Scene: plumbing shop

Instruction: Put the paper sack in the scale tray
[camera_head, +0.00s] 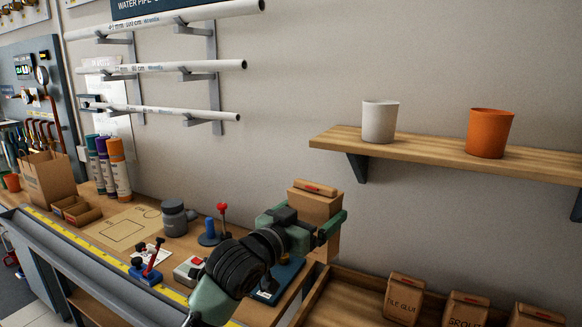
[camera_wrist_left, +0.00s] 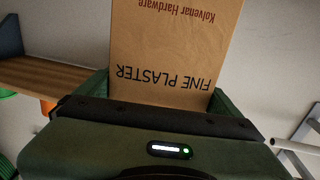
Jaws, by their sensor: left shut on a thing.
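My left gripper (camera_head: 316,210) is shut on the paper sack (camera_head: 313,203), a brown sack with a rolled top, and holds it in the air at the wooden bin's left end. In the left wrist view the sack (camera_wrist_left: 180,45) fills the space between the fingers and reads "FINE PLASTER" upside down. A dark blue flat object (camera_head: 284,277) on the bench below may be the scale. My arm and gripper cover much of it, so I cannot make out its tray. My right gripper is not in view.
A wooden bin (camera_head: 347,297) with several brown sacks, one a tile glue sack (camera_head: 404,298), stands at lower right. A wall shelf (camera_head: 440,162) carries a white cup (camera_head: 380,121) and an orange cup (camera_head: 489,132). Bench tools and a grey jar (camera_head: 174,218) stand left of my arm.

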